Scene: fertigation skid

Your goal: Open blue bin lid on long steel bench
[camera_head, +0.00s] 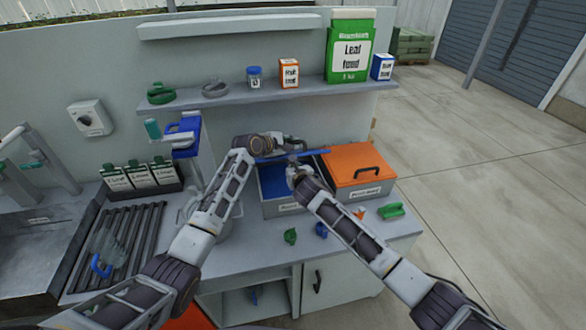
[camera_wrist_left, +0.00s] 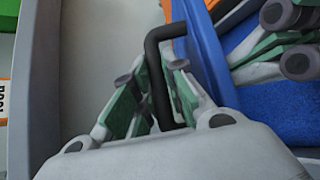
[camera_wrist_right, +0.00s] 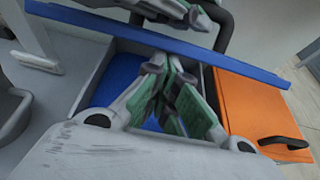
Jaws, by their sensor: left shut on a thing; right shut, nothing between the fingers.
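The blue lid (camera_head: 322,154) is tilted up over the open bin (camera_head: 285,209) on the bench (camera_head: 255,240). The bin is grey outside with a blue inside (camera_wrist_right: 118,80). My left gripper (camera_head: 290,143) is shut on the lid's black handle (camera_wrist_left: 158,90), behind the raised lid. In the left wrist view the lid (camera_wrist_left: 208,50) stands to the right of the handle. My right gripper (camera_wrist_right: 165,66) is shut and empty over the bin opening, on the lid's inner side. In the right wrist view the lid (camera_wrist_right: 180,42) crosses above its fingers. Whether those fingers touch the lid is unclear.
An orange-lidded bin (camera_head: 352,160), closed, stands right beside the blue one. The shelf (camera_head: 220,100) above holds several items, including a green leaf feed bag (camera_head: 350,50). Small green and blue pieces lie on the front of the bench. A dark rack (camera_head: 115,240) is at left.

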